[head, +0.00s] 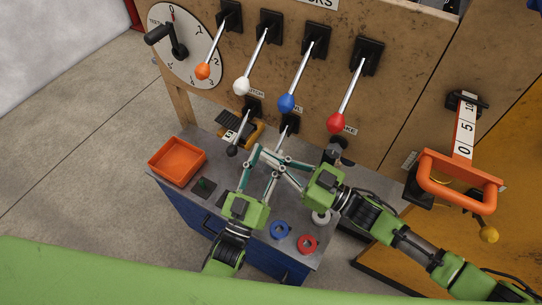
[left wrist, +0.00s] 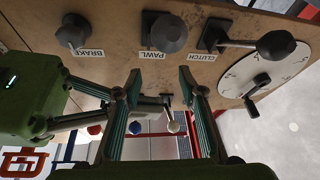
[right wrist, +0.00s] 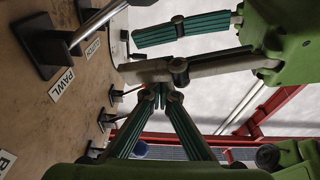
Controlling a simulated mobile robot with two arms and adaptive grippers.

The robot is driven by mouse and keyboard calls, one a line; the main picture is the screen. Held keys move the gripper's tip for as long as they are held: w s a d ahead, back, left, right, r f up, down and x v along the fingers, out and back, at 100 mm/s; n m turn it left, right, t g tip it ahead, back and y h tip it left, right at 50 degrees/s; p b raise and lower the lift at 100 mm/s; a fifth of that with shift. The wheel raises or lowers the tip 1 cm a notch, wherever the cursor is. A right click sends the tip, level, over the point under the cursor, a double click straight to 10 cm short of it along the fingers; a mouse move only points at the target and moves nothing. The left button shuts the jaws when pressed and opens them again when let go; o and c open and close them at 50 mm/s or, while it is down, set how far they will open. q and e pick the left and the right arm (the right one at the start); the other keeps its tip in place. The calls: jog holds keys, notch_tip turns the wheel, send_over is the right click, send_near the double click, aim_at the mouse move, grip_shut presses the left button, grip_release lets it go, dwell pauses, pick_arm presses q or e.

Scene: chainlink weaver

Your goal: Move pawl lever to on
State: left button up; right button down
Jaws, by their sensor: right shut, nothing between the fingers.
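The pawl lever (head: 283,137) is on the lower row of the wooden panel. Its rod leans down and out in the head view, with its end hidden by my grippers. In the left wrist view its dark knob (left wrist: 169,33) sits by the PAWL label. The right wrist view shows its base plate (right wrist: 45,45) and rod, the knob cut off. My left gripper (head: 264,160) is open and empty just below the lever; its fingers (left wrist: 160,85) are apart. My right gripper (right wrist: 160,94) is shut and empty, its tips close to the left gripper's fingers. I cannot tell whether anything touches.
The clutch lever (head: 232,151) and brake lever (head: 340,144) flank the pawl. Orange, white, blue and red-knobbed levers (head: 336,122) hang above. The bench below holds an orange tray (head: 178,160), a blue ring (head: 281,230) and a red ring (head: 308,244). My two arms are close together.

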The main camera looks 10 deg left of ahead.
pick_arm(q)
jog(key=v, duration=1.1)
jog(key=a+f+n+g+y, duration=0.1)
jog(key=a+f+n+y, duration=0.1)
jog(key=a+f, duration=0.4)
jog(key=a+f+n+g+y, duration=0.2)
jog(key=a+f, duration=0.4)
jog(key=a+f+n+g+y, duration=0.1)
jog(key=a+f+n+g, duration=0.1)
jog(key=a+f, duration=0.4)
jog(key=shift+a+y, duration=0.3)
jog(key=shift+y, duration=0.1)
jog(key=s+a+f+n+g+y, duration=0.1)
jog(key=s+a+f+g, duration=0.35)
jog(key=f, duration=0.35)
jog(key=s+a+f+n+g+y, duration=0.1)
jog(key=s+a+f+g, duration=0.3)
jog(key=f, duration=0.5)
jog(key=s+d+f+m+g+h, duration=0.1)
jog(key=s+d+f+m+g, duration=0.2)
jog(key=s, duration=0.8)
jog(key=s+d+f+m+g+h, duration=0.1)
jog(key=s+d+f+m+g, duration=0.3)
jog(key=s+d+f, duration=0.6)
jog(key=s+m, duration=0.1)
jog(key=m, duration=0.1)
jog(key=shift+f+m, duration=0.25)
jog(key=shift+m, duration=0.15)
